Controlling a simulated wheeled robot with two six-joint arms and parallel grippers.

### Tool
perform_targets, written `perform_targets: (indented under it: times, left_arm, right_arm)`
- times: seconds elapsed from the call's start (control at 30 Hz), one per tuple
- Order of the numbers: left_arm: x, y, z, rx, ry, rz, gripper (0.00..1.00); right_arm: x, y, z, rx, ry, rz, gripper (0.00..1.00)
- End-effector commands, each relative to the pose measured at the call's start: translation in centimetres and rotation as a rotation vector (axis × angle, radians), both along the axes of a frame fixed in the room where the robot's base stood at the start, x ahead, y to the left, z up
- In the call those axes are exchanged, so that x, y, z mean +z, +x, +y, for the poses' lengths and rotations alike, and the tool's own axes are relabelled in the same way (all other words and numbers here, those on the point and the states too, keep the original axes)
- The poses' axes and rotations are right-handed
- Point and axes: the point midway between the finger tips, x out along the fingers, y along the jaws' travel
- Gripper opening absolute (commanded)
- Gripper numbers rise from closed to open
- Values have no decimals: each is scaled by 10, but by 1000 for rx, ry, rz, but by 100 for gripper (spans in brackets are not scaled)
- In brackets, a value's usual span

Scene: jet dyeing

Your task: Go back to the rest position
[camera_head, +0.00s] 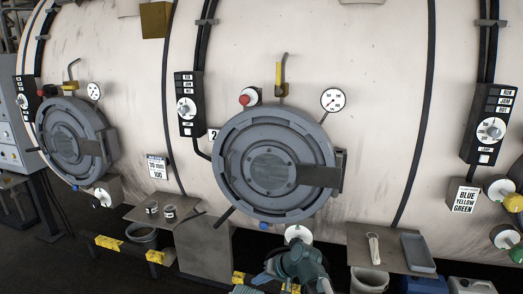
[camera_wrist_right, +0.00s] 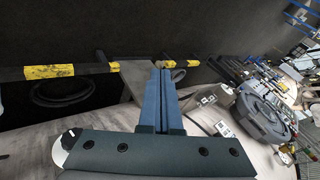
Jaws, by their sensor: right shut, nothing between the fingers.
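My right gripper (camera_wrist_right: 161,72) is shut and empty in the right wrist view, its two blue fingers together over a dark floor. In the head view my right arm shows only at the bottom edge, in front of the machine and below its middle round door (camera_head: 268,165). That grey door is closed. My left gripper is not in view.
A shelf with a grey tray (camera_head: 417,252) and a metal tool (camera_head: 373,247) is right of my arm. A left shelf holds two small cups (camera_head: 152,208). Yellow-marked rails (camera_head: 108,243) run low along the front. A second round door (camera_head: 72,140) is at left.

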Motion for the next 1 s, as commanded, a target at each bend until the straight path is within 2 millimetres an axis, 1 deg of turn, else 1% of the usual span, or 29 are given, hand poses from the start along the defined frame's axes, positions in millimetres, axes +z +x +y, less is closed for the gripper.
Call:
perform_targets:
  times: [0.03, 0.1, 0.2, 0.4, 0.5, 0.6, 0.63, 0.7, 1.0]
  left_arm:
    - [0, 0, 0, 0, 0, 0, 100]
    - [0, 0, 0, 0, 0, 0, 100]
    - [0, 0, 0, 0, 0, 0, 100]
    - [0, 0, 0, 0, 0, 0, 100]
    - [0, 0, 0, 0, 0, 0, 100]
    - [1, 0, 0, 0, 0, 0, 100]
    - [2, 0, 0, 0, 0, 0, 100]
    - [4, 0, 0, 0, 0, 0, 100]
    - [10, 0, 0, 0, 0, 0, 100]
  right_arm:
    - [-12, -28, -26, 4, -85, 31, 0]
    - [-25, -51, -56, 11, -189, 71, 0]
    - [-37, -78, -90, 12, -306, 123, 0]
    - [-49, -122, -144, 1, -481, 213, 0]
    - [-51, -143, -167, -8, -556, 254, 0]
    - [-52, -163, -185, -14, -624, 294, 0]
    - [-50, -162, -174, 12, -627, 290, 0]
    - [-49, -166, -159, 52, -642, 290, 0]
    - [-42, -194, -103, 221, -718, 293, 0]
